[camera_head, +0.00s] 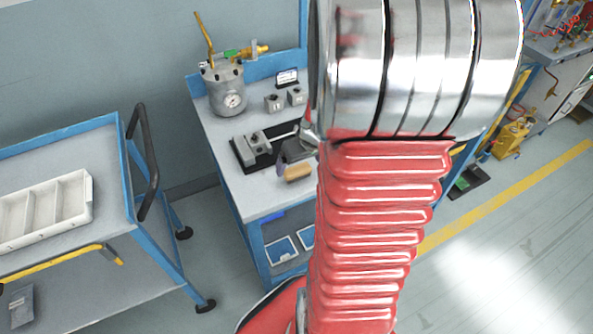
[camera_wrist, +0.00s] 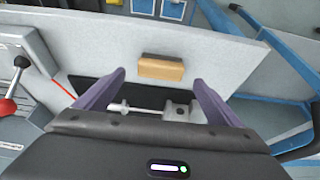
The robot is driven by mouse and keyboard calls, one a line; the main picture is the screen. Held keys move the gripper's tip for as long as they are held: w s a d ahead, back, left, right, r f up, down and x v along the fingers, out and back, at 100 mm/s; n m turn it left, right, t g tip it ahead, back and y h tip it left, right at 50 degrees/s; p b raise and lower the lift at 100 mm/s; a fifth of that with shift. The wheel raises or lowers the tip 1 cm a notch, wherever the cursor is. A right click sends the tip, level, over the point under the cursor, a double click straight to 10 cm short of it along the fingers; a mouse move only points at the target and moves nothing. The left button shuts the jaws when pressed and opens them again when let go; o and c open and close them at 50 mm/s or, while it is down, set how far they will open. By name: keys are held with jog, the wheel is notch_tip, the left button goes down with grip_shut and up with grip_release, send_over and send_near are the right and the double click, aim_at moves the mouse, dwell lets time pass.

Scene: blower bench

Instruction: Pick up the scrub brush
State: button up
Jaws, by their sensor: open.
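The scrub brush shows as a tan, wood-coloured block (camera_head: 298,173) on the grey bench top, near the front edge. In the wrist view the block (camera_wrist: 161,68) lies just beyond my fingertips, roughly centred between them and nearer the bench edge. In the head view my gripper (camera_head: 286,165) is above the bench beside the brush, mostly hidden by my arm.
A small grey vise (camera_head: 258,143) on a black mat sits close to my gripper; it also shows between the fingers in the wrist view (camera_wrist: 180,110). A pressure pot (camera_head: 225,90) and small metal blocks (camera_head: 284,100) stand behind. A blue trolley (camera_head: 115,190) with a white tray (camera_head: 48,212) is left.

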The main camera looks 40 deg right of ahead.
aim_at(297, 169)
jog(key=shift+w+f, duration=0.1)
jog(key=shift+f, duration=0.1)
jog(key=shift+f, duration=0.1)
jog(key=shift+x, duration=2.55)
jog(key=shift+c, duration=0.5)
jog(key=c, duration=1.1)
